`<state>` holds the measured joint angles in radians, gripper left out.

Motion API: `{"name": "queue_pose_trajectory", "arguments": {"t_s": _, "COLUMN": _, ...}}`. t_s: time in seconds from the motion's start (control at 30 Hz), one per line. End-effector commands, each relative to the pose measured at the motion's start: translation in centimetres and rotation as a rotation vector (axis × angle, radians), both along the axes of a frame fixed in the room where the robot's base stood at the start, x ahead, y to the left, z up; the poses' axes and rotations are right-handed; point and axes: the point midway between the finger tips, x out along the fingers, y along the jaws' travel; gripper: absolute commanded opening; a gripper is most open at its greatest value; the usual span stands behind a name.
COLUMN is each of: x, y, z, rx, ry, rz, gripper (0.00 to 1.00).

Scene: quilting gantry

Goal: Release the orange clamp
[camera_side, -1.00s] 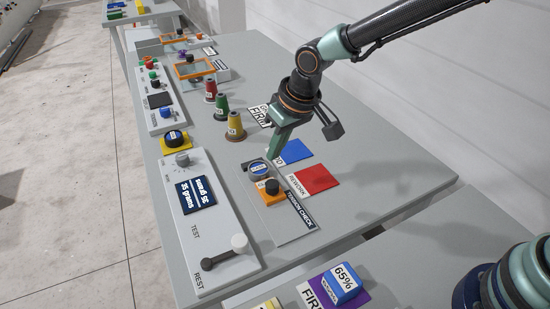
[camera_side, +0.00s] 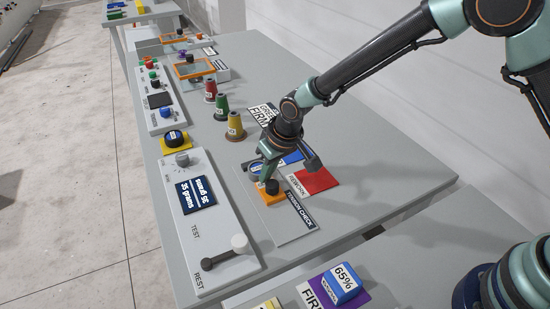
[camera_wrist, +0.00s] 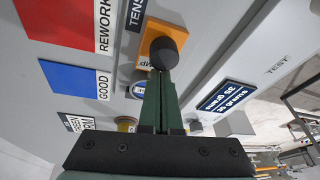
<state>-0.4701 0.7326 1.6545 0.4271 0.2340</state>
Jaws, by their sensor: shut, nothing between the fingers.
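The orange clamp (camera_side: 271,199) sits on the grey tension check plate in the side view, with a black knob (camera_side: 271,187) standing on it. In the wrist view the clamp (camera_wrist: 149,62) is at top centre, partly covered by its dark knob (camera_wrist: 164,50). My gripper (camera_side: 263,181) points down, with its closed, empty fingertips beside or at the knob. In the wrist view the fingertips (camera_wrist: 164,73) overlap the knob's lower edge; I cannot tell whether they touch it. A round blue-labelled piece (camera_side: 255,169) beside the clamp is partly hidden behind my fingers.
A red pad (camera_side: 316,181) and a blue pad (camera_side: 291,158) lie to the right of the clamp. A grey test unit with a display (camera_side: 195,195) and lever (camera_side: 223,254) stands to the left. Several thread cones, including a brown one (camera_side: 235,127), stand behind.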

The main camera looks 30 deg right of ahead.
Motion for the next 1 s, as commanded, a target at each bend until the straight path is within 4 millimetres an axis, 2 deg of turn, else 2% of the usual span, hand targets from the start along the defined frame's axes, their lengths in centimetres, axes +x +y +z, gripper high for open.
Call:
{"name": "queue_pose_trajectory", "arguments": {"t_s": 0.2, "x": -0.2, "y": 0.0, "z": 0.0, "rx": 0.0, "ry": 0.0, "rz": 0.0, "gripper": 0.0}}
{"name": "queue_pose_trajectory", "arguments": {"t_s": 0.5, "x": -2.6, "y": 0.0, "z": 0.1, "rx": 0.006, "ry": 0.005, "rz": 0.002, "gripper": 0.0}}
{"name": "queue_pose_trajectory", "arguments": {"t_s": 0.87, "x": -2.7, "y": 0.0, "z": 0.0, "rx": 0.004, "ry": 0.007, "rz": 0.002, "gripper": 0.0}}
{"name": "queue_pose_trajectory", "arguments": {"t_s": 1.0, "x": -2.9, "y": 0.0, "z": 0.7, "rx": 0.005, "ry": 0.006, "rz": 0.003, "gripper": 0.0}}
